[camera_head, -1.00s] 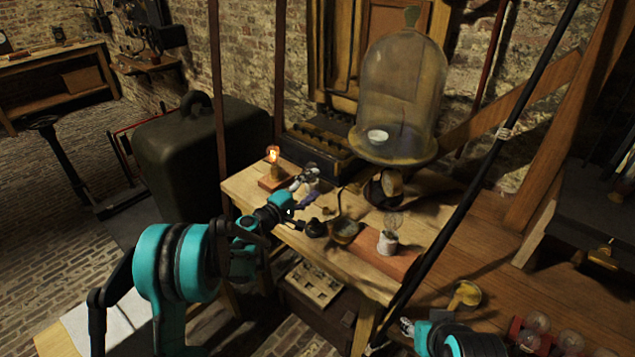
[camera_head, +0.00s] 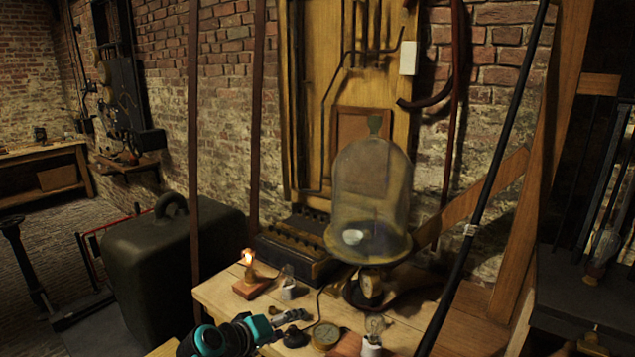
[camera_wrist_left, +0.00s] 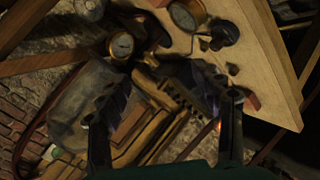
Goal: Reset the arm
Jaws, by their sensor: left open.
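My left gripper (camera_head: 297,316) is low in the head view, over the front part of the wooden table (camera_head: 215,291). In the left wrist view its two fingers (camera_wrist_left: 165,105) are spread wide with nothing between them. A clear bulb on a white base (camera_head: 287,285) stands upright on the table beyond the gripper, apart from it. Left of that bulb, a lit bulb (camera_head: 248,257) stands on a small wooden block. Another bulb on a white base (camera_head: 373,338) stands to the gripper's right. My right gripper is out of view.
A glass bell jar (camera_head: 372,185) stands at the back of the table, with a dark slotted box (camera_head: 298,250) to its left. A round brass meter (camera_head: 325,335) lies close to the gripper's right. A black pole (camera_head: 480,200) slants across the right side.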

